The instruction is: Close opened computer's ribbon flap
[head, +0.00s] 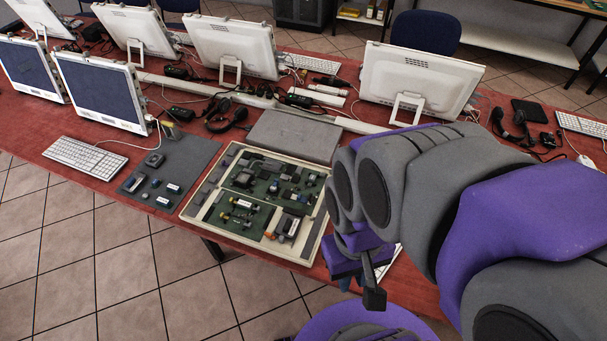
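The opened computer (196,216) lies flat on the red table, a shallow beige case with green circuit boards and several parts inside. The ribbon flap is too small to make out from here. My gripper (373,297) hangs beside the computer's right edge, pointing down near the table's front edge. One dark finger shows clearly. My purple and grey arm comes in from the right and covers the area right of the computer. I see nothing held, but whether the fingers are apart is not clear.
A dark mat (190,150) with several small parts lies left of the computer. A grey flat panel (294,137) lies behind it. A white keyboard (85,158), several white monitors (232,47) and tangled black cables (226,113) crowd the table (90,192). Tiled floor is open in front.

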